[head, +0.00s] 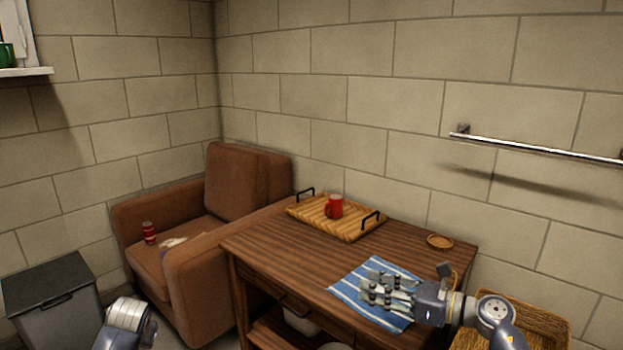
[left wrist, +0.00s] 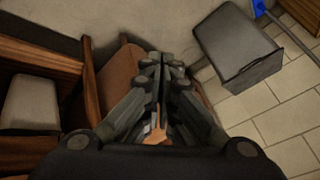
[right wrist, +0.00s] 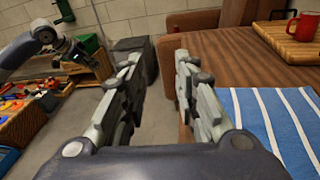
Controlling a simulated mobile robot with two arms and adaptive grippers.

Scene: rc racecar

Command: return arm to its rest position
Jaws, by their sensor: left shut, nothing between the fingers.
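My right gripper (head: 388,290) is over the blue-striped cloth on the wooden table in the head view. In the right wrist view its fingers (right wrist: 159,62) are spread apart with nothing between them. My left gripper (left wrist: 162,62) is shut and empty in the left wrist view, with its fingers together above the floor beside the brown armchair. In the head view only part of my left arm shows at the bottom left; its fingers are out of that picture. My left arm also shows at the upper left of the right wrist view.
The wooden table (head: 262,250) bears a tray (head: 355,229) with a red mug (head: 335,207), a small round dish (head: 439,241) and the striped cloth (head: 345,291). A brown armchair (head: 235,185) holds a red can (head: 149,233). A grey bin (head: 50,285) and wicker basket (head: 545,318) flank them.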

